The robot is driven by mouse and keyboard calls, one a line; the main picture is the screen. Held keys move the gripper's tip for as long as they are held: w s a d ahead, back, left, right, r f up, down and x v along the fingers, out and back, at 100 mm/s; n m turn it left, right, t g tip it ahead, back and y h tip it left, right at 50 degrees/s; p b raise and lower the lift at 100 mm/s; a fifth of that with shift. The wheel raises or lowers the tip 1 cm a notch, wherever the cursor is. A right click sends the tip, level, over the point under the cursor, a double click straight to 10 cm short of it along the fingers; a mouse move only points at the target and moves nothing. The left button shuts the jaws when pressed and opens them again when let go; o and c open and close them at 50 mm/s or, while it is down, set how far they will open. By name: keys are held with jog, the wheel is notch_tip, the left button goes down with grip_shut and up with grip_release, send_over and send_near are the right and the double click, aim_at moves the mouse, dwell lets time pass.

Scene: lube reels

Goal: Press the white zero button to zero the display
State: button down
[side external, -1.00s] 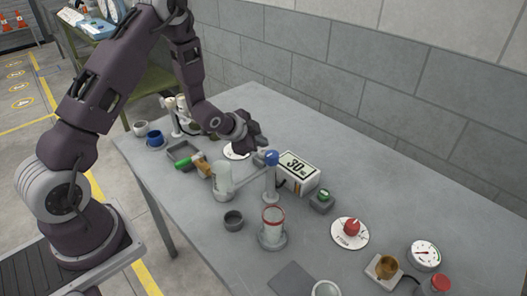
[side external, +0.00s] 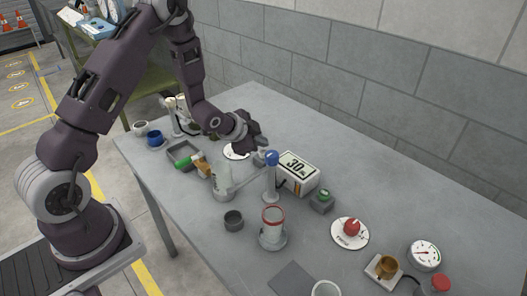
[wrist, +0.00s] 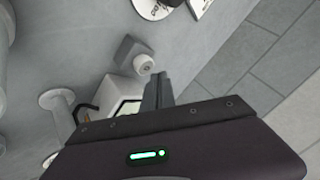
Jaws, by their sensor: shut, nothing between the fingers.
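The display box (side external: 298,172) is white and reads 30 in the side view, standing behind the blue-topped post. In the wrist view, the white round button (wrist: 144,64) sits on a small grey block (wrist: 128,52). The display box (wrist: 118,92) is partly hidden there behind my wrist. My gripper (wrist: 159,76) is shut and empty, with its fingertips just right of and below the button in the picture. I cannot tell whether they touch it. In the side view my gripper (side external: 256,146) is above the grey block, left of the display, and the button is hard to make out.
A blue-topped post (side external: 271,176) stands close in front of the display. A small block with a green button (side external: 322,201) stands to its right. A white disc with a red knob (side external: 350,232) and a round gauge (side external: 424,254) lie farther right. The table behind the display is clear.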

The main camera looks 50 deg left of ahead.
aim_at(261, 153)
jog(key=shift+f, duration=0.4)
jog(key=shift+f, duration=0.5)
dwell(0.5)
jog(key=shift+r, duration=0.9)
jog(key=shift+r, duration=2.55)
